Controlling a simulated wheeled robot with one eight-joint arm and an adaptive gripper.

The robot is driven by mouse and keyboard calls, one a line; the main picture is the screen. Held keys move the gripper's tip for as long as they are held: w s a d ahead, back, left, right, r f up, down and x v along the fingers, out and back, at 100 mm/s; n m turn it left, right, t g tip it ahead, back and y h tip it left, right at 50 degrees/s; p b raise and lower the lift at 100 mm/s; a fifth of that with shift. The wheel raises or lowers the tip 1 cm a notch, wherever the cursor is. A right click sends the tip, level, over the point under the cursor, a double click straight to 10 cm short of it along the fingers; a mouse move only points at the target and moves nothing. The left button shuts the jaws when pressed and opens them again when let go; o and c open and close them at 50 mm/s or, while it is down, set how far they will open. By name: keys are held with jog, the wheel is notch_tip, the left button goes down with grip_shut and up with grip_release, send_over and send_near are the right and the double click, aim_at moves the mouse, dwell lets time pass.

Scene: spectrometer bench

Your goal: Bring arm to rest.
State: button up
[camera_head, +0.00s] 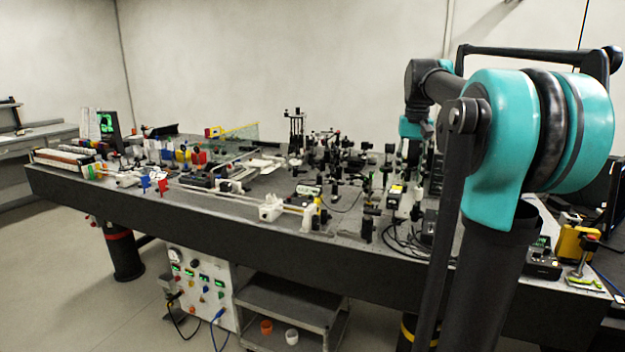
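My arm stands at the right of the head view, with a teal and black joint in front of the bench. A dark link runs up and left from it to a black elbow, and a smaller teal part shows below that elbow. My gripper cannot be made out; the arm's end is hidden or lost among the dark parts near the optics. The optical bench (200,210) is a long dark grey table across the middle, crowded with instruments.
Black optical mounts (295,135) crowd the bench's middle. A control panel (200,287) with cables stands below its front edge. A grey cart (290,305) beside it holds an orange cup (266,327) and a white cup (292,337). Floor at the lower left is clear.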

jog(key=s+a+f+t, duration=0.1)
jog(key=s+a+f, duration=0.1)
jog(key=s+f, duration=0.5)
jog(key=s+a+f+n+t, duration=0.1)
jog(key=s+a+f, duration=0.2)
jog(key=s+f, duration=0.5)
jog(key=s+a+f+n+t, duration=0.1)
jog(key=s+a+f, duration=0.2)
jog(key=s+f, duration=0.5)
notch_tip(320, 180, down, 12)
jog(key=shift+s+r+t, duration=0.15)
jog(key=shift+r+t, duration=0.05)
jog(key=shift+t, duration=0.1)
